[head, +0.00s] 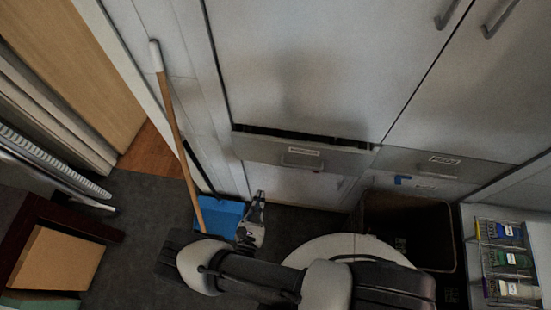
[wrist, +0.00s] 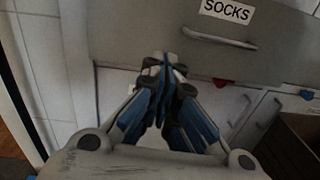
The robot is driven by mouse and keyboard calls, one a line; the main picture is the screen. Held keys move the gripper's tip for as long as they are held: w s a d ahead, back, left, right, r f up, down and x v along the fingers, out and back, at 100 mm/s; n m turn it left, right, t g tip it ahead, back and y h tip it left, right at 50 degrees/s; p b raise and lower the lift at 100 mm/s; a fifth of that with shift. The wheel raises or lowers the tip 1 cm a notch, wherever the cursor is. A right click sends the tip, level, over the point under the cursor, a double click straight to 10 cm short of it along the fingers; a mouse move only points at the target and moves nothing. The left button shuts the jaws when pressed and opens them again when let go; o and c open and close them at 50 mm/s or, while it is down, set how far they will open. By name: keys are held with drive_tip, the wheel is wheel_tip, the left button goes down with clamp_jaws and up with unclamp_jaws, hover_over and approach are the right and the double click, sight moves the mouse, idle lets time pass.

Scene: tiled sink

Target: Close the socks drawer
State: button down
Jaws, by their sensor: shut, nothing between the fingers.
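The socks drawer (head: 345,157) is grey and stands a little open, with a dark gap along its top edge in the head view. In the wrist view its front (wrist: 125,35) fills the upper part, with a "SOCKS" label (wrist: 227,11) above a bar handle (wrist: 220,38). My gripper (head: 259,197) is near the drawer's lower left in the head view. In the wrist view my gripper (wrist: 163,62) is shut and empty, its tips over the drawer's lower edge, left of and below the handle. I cannot tell whether the tips touch the drawer.
A second labelled drawer (head: 425,163) is to the right. A dark bin (head: 410,225) stands below it. A broom (head: 174,125) leans at the left, by a blue dustpan (head: 217,216). A rack of tubes (head: 505,250) is at the far right. Large cabinet doors (head: 320,65) are above.

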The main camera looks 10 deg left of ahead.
drive_tip(key=n+y, duration=0.1)
drive_tip(key=b, duration=0.3)
approach(265, 156)
drive_tip(key=w, duration=0.6)
drive_tip(key=shift+w+d, duration=0.25)
drive_tip(key=shift+w, duration=0.15)
